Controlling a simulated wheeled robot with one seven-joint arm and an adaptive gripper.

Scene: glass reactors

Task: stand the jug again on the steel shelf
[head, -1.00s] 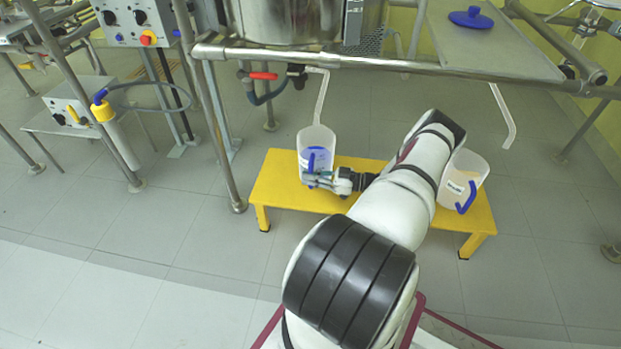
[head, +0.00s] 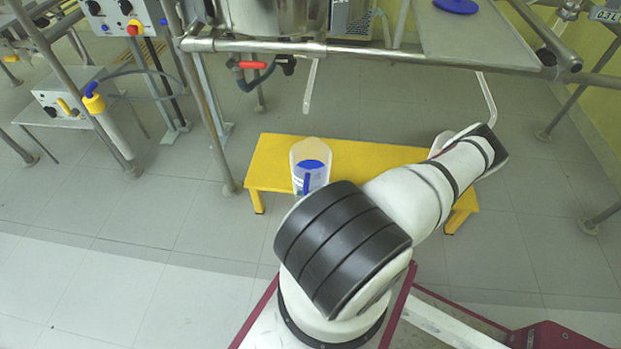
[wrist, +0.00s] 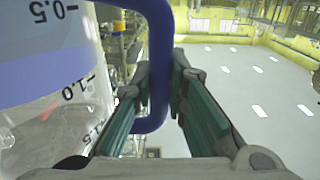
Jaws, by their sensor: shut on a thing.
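The jug (head: 297,172) is translucent white with a blue handle. In the head view it shows in front of the left part of the yellow stool, open top up; my arm hides its lower part. In the wrist view the jug (wrist: 45,120), with its printed scale, fills the left side. My gripper (wrist: 160,85) has its teal-padded fingers either side of the blue handle (wrist: 157,30) and is shut on it. My arm hides the gripper in the head view. The steel shelf (head: 480,45) is the grey plate at the upper right.
A blue lid (head: 456,6) lies on the shelf. A steel rail (head: 370,53) runs across in front of the reactor vessel (head: 270,18). Bent clear tubes hang beneath.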

